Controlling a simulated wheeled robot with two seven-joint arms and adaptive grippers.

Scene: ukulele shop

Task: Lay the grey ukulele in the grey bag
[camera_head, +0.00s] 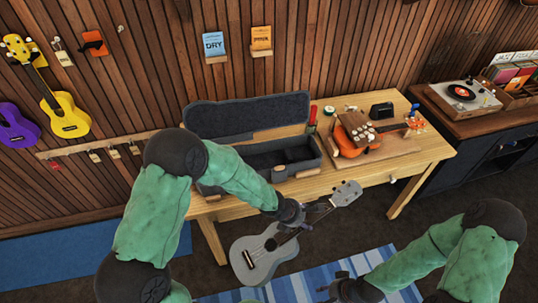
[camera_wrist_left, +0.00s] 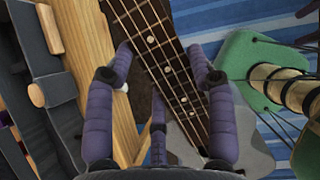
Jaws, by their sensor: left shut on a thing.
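The grey ukulele (camera_head: 262,258) hangs in front of the table, its body low and its headstock up to the right. My left gripper (camera_head: 292,213) is shut around its neck. In the left wrist view the dark fretboard (camera_wrist_left: 165,75) runs between the purple fingers (camera_wrist_left: 162,85). The grey bag (camera_head: 245,117) lies open on the table, its lid raised at the back and its dark lined hollow facing up, partly hidden by my left arm. Its edge shows in the left wrist view (camera_wrist_left: 40,85). My right gripper (camera_head: 350,289) is low at the right, apart from the ukulele; its fingers are unclear.
An orange ukulele (camera_head: 352,148) lies on a wooden stand right of the bag, with small items behind it. The table's front edge (camera_head: 375,180) lies between the ukulele and the bag. A record player (camera_head: 463,92) stands on a dark cabinet. A blue striped rug (camera_head: 315,283) lies below.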

